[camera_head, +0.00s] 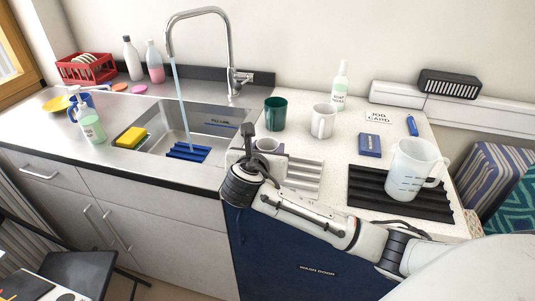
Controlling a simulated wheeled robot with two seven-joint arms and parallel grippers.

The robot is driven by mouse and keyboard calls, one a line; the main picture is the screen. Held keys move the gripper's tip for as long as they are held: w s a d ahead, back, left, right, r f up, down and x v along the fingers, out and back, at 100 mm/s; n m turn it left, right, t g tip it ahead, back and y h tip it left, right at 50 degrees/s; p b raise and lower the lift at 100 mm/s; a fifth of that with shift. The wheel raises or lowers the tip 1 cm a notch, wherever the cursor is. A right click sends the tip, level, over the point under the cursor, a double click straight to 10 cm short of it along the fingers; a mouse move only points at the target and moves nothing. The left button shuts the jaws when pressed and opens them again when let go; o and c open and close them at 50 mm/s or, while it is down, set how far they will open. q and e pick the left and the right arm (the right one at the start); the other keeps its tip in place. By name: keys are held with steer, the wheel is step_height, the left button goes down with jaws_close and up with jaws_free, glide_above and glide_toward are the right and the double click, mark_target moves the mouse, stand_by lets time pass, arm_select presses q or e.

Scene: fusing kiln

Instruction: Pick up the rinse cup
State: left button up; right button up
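My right gripper (264,146) is at the front edge of the counter, right of the sink, with its dark fingers pointing up and away. No label shows which of these is the rinse cup. My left gripper is not in view.
The sink (215,124) has a running tap (229,60), a yellow sponge (131,137) and a blue rack (188,152). A ribbed white mat (305,176) lies beside my wrist. A measuring jug (413,168) stands on a black mat (365,188). A blue box (370,145) lies behind.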

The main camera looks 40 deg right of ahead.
steer(key=c, duration=0.4)
steer(key=shift+c, duration=0.2)
